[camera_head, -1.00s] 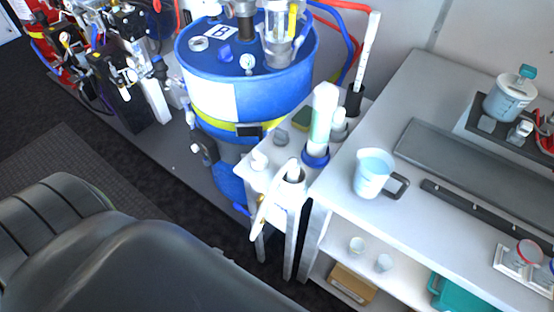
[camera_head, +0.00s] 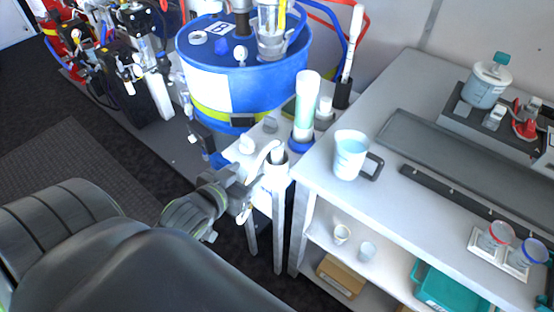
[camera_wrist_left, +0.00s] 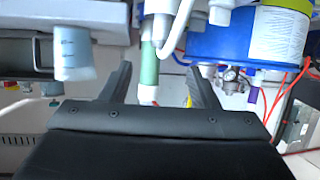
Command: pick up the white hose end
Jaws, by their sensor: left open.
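The white hose end (camera_head: 262,158) curves down and to the left from a white holder (camera_head: 276,176) at the front of the small white stand. In the left wrist view the white curved hose (camera_wrist_left: 181,32) shows beyond the fingers, near the top middle. My left gripper (camera_head: 243,188) is beside the hose, at its lower left in the head view, and partly overlaps its lower part. In the left wrist view its two dark fingers (camera_wrist_left: 160,82) are spread with nothing held between them. Whether a finger touches the hose cannot be told. My right gripper is not in view.
A blue drum (camera_head: 245,88) stands behind the stand. A clear tube with pale green content (camera_head: 306,105) stands upright close to the hose. A measuring jug (camera_head: 350,155) is on the grey bench at the right. Dark floor is free at the left.

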